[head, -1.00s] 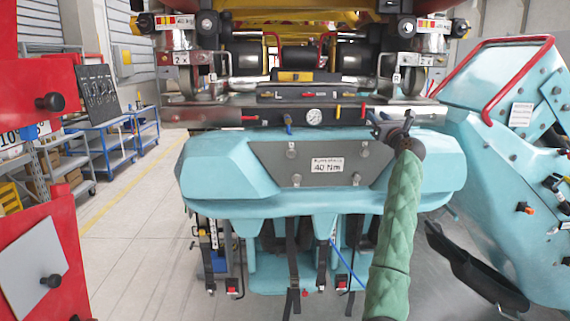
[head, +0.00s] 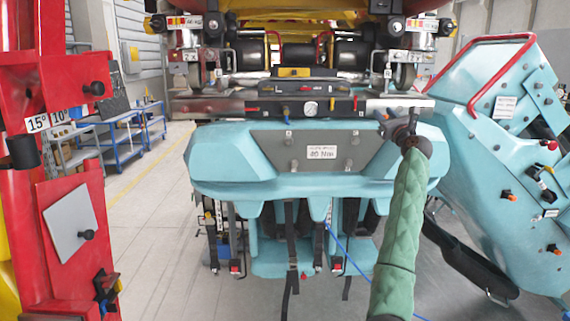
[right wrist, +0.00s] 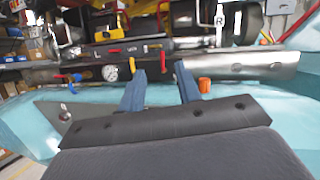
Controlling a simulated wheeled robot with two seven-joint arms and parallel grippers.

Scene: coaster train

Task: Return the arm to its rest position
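My right arm, in a green quilted sleeve, rises from the lower right of the head view. Its gripper (head: 398,122) is in front of the right part of the light-blue coaster car (head: 230,160), near the metal beam above it. In the right wrist view the two blue fingers of this gripper (right wrist: 160,78) stand apart with a gap between them, and I see nothing held. Small levers and a round gauge (right wrist: 109,74) show beyond the fingers. The gauge also shows in the head view (head: 310,108). My left gripper is not in view.
A red frame (head: 75,190) with black knobs stands close on the left. A tilted light-blue car body (head: 500,150) with a red bar stands on the right. Blue carts (head: 125,135) stand farther back left. Grey floor (head: 150,230) is clear between the red frame and the car.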

